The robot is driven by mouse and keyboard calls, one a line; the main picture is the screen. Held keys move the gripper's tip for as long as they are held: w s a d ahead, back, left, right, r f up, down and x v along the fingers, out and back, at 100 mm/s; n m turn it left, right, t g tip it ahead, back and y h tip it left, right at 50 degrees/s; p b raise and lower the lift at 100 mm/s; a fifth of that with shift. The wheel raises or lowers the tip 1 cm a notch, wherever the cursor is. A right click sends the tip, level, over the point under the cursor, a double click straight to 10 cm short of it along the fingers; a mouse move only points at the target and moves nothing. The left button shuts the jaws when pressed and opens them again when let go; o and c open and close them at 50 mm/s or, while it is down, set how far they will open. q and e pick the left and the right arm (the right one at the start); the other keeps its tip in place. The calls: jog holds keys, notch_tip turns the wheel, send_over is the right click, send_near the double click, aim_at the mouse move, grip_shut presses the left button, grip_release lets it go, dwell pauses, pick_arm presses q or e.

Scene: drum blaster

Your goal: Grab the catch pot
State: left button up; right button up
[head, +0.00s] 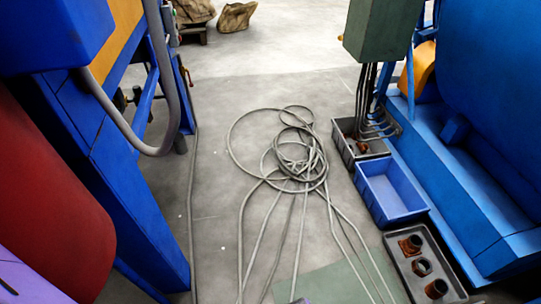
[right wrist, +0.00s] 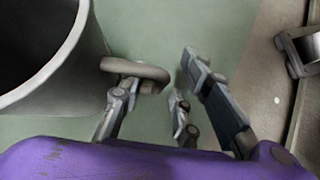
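In the right wrist view a dark grey, open-topped round vessel (right wrist: 72,78), which looks like the catch pot, stands at the left, cut off by the frame edge. A rounded handle or lug (right wrist: 136,68) sticks out from its side. My right gripper (right wrist: 162,76) is open. Its left finger lies at the lug, overlapping it in the picture; I cannot tell whether they touch. Its right finger stands apart to the right, with green floor showing between. The catch pot does not show in the head view, and neither gripper's fingers show there.
A black tray with rusty fittings (head: 396,256), a blue crate (head: 368,203) and a grey crate (head: 347,155) line the blue machine (head: 464,199) at right. Coiled grey cables (head: 243,151) cover the middle floor. A blue frame (head: 114,177) and red drum (head: 50,215) stand left.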

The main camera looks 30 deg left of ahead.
grip_shut()
jog(key=shift+w+r, duration=0.1)
jog(key=shift+r, duration=0.1)
dwell(0.5)
